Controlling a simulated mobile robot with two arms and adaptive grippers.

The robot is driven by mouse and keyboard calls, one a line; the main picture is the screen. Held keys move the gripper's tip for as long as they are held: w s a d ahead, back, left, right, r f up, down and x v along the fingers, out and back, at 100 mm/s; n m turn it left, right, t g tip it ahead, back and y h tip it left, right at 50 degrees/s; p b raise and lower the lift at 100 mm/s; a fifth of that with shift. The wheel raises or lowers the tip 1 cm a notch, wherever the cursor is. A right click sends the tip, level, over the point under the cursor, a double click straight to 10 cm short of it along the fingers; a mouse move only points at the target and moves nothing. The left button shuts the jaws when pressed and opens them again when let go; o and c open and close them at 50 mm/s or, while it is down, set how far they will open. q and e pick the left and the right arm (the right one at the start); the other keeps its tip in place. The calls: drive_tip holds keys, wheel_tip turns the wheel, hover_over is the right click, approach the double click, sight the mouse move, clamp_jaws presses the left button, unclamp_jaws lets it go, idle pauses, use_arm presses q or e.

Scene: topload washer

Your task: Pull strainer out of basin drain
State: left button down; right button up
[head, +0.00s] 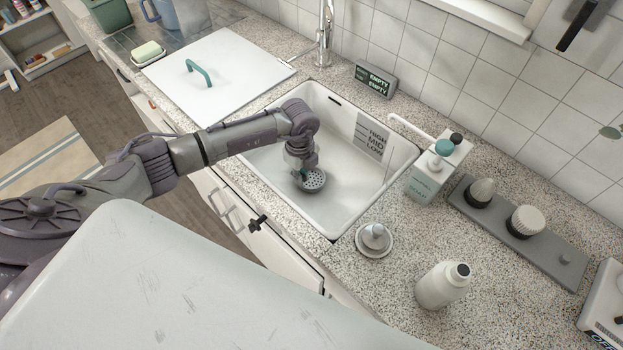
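The strainer (314,184) is a grey round disc with small holes, low in the white basin (262,164) at its drain. My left gripper (303,178) points down into the basin, right at the strainer's left side. A bit of teal shows at its fingertips, perhaps the strainer's handle. The fingers are small and partly hidden, so I cannot tell whether they are shut on it. The drain under the strainer is hidden. My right gripper is not in view.
A faucet (325,35) and an EMPTY display (376,79) stand behind the basin. A white lid with a teal handle (199,73) lies left. A soap dispenser (431,172), a grey stopper (375,238) and a white bottle (442,286) stand right of the basin.

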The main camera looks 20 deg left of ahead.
use_arm(q)
drive_tip(key=shift+r, duration=0.1)
drive_tip(key=shift+r+p, duration=1.1)
drive_tip(key=shift+r, duration=0.1)
drive_tip(key=shift+r+p, duration=1.25)
drive_tip(key=shift+r, duration=0.2)
drive_tip(key=shift+r, duration=0.1)
